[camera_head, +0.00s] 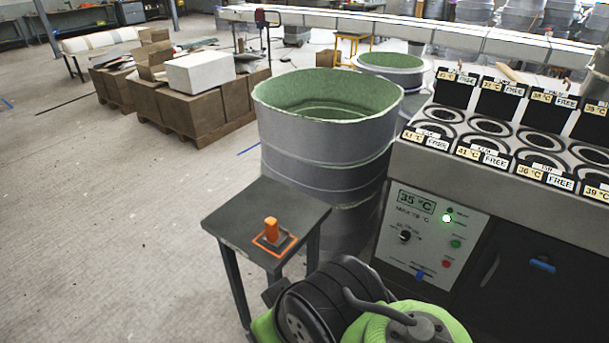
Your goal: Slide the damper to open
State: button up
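The control panel (425,240) is on the front of a dark machine at the right. A small blue tab (419,275) sits at the panel's lower edge, just above my arm; it may be the damper, but its label is too small to read. A blue handle (541,264) is on the dark door right of the panel. My green and black arm links show at the bottom centre, in front of the panel's foot. My gripper is not in view.
The panel has a 35 °C display (415,201), a black knob (405,236), a lit green lamp (447,218) and a red button (446,264). A small dark table (235,222) with an orange block (271,230) and a large grey mould (325,150) stand left of it. The left floor is clear.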

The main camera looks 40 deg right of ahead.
aim_at(420, 275)
jog(key=z, duration=2.3)
